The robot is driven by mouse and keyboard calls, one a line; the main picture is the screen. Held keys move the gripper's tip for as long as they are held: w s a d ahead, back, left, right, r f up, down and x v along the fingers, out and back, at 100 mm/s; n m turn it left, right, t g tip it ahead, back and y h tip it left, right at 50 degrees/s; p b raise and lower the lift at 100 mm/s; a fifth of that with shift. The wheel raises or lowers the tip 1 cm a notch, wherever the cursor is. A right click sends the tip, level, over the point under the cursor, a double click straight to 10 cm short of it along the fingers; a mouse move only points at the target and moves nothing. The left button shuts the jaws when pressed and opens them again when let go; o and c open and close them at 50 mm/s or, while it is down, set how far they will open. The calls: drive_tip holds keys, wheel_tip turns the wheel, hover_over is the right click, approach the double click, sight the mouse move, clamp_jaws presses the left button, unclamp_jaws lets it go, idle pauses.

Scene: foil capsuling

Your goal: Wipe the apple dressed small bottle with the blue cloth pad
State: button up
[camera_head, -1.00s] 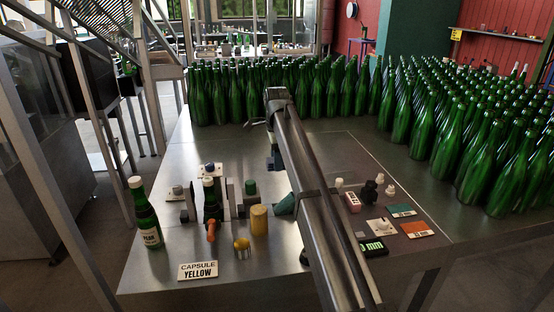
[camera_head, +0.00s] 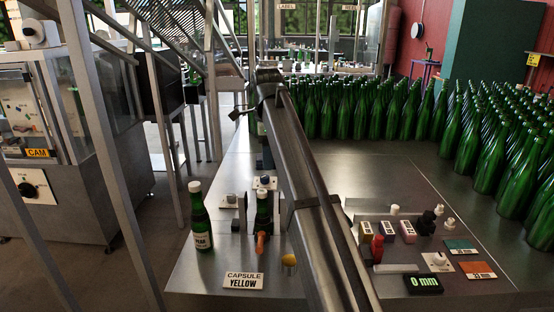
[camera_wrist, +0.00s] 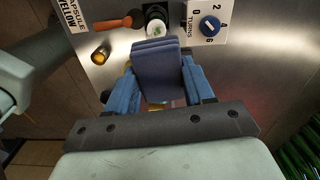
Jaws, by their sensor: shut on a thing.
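My gripper (camera_wrist: 160,95) is shut on the blue cloth pad (camera_wrist: 160,72), a folded dark blue block between its blue fingers in the wrist view. Just beyond the pad is a round white top with a green mark (camera_wrist: 156,29), set in a dark ring and apart from the pad. In the head view a small dark green bottle (camera_head: 262,206) stands upright in the fixture; no apple label can be read on it. A green bottle labelled PEAR (camera_head: 201,222) with a white cap stands to its left. My arm hides the gripper and pad in the head view.
An orange handle (camera_wrist: 113,23), a yellow capsule (camera_wrist: 100,54) and a turns dial (camera_wrist: 209,27) surround the white top. The CAPSULE YELLOW card (camera_head: 243,281) lies at the front. Many green bottles (camera_head: 385,115) fill the back.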

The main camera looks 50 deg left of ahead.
drive_tip(key=shift+s+d+m, duration=0.2)
drive_tip(key=shift+d+m, duration=0.05)
drive_tip(key=shift+m, duration=0.25)
drive_tip(key=shift+f, duration=0.25)
drive_tip(key=f, duration=0.7)
drive_tip(key=shift+s+a+f, duration=0.15)
drive_tip(key=shift+s+a, duration=0.1)
drive_tip(key=shift+a, duration=0.15)
drive_tip(key=shift+s+a, duration=1)
drive_tip(key=shift+a, duration=0.15)
wheel_tip(320, 180, up, 8)
hover_over(265, 191)
drive_tip(key=shift+w+d+f, duration=0.1)
drive_tip(key=shift+w+d, duration=0.25)
drive_tip(key=shift+d, duration=0.1)
